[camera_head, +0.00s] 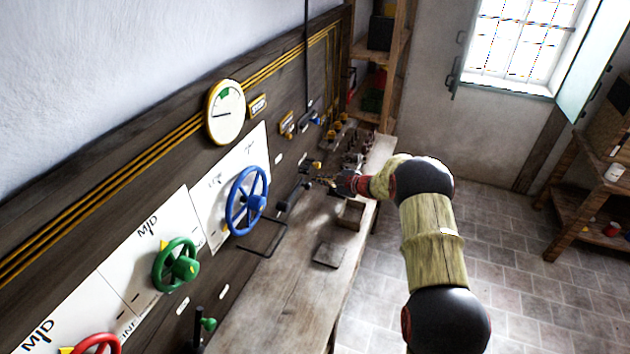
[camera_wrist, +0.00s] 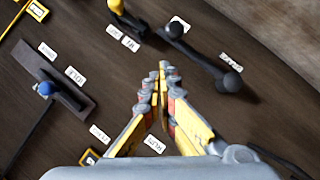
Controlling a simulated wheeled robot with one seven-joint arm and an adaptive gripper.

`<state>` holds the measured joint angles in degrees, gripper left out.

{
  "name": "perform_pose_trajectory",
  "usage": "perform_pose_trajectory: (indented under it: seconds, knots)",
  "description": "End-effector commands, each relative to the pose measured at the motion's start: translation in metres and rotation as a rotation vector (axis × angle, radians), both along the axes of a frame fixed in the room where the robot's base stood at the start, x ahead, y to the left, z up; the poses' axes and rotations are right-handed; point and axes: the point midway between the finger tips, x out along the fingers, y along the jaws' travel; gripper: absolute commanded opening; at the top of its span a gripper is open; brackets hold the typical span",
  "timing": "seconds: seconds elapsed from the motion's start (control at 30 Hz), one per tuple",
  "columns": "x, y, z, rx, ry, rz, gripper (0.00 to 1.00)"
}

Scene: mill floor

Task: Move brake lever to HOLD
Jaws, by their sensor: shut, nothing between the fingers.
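My gripper (camera_head: 326,182) reaches out over the far part of the bench, close to the wall panel; in the wrist view (camera_wrist: 161,72) its fingers come together and hold nothing. The wrist view shows a dark lever with round black ends (camera_wrist: 205,60) just beyond and right of the fingertips, a lever with a yellow knob (camera_wrist: 117,8) at the top, and a lever with a blue knob (camera_wrist: 46,89) on a dark plate at left. Small white labels sit beside them, too blurred to read surely. I cannot tell which lever is the brake, or whether the fingers touch one.
A blue handwheel (camera_head: 247,200), a green handwheel (camera_head: 176,265) and a red handwheel (camera_head: 97,345) stand along the panel. A round gauge (camera_head: 225,112) hangs above. The wooden bench (camera_head: 285,290) carries a small box (camera_head: 350,214) and a flat plate (camera_head: 329,254). The tiled floor at right is open.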

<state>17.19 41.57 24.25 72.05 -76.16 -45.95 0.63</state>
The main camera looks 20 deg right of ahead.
Motion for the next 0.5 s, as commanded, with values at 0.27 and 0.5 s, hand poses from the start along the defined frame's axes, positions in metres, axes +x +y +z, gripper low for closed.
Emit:
perform_pose_trajectory:
  seconds: [0.27,0.5]
  knots:
    - [-0.027,-0.023,0.019,0.000,0.000,-0.001,0.00]
    - [-0.032,-0.027,0.022,0.000,0.000,-0.001,0.00]
